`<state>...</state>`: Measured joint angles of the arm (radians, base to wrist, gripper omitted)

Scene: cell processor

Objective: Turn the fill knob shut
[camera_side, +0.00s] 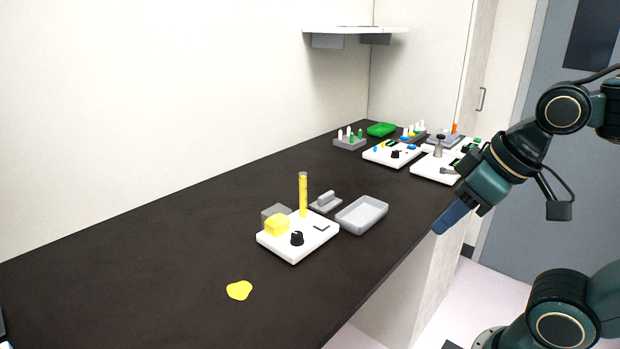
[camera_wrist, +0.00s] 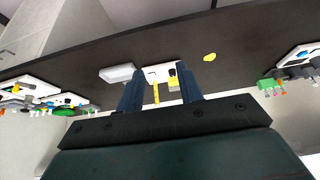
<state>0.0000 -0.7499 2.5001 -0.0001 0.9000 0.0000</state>
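A black knob (camera_side: 297,238) sits on the front of a white base plate (camera_side: 270,245). No label is readable, so I cannot confirm it is the fill knob or tell its setting. The plate also carries a yellow block (camera_side: 277,226) and an upright tube filled with yellow (camera_side: 303,196). My gripper (camera_side: 437,230) is up and to the right of the plate, in the air by the table's right edge, touching nothing. In the wrist view, my gripper (camera_wrist: 159,70) has its two blue fingers apart and empty, with the plate and yellow tube (camera_wrist: 156,92) seen far off between them.
A yellow puddle (camera_side: 239,290) lies on the dark table (camera_side: 150,265) in front of the plate. A grey tray (camera_side: 347,222) and a small grey holder (camera_side: 325,205) stand beside it. Other white units (camera_side: 378,158) and a green tray (camera_side: 381,129) fill the far end.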

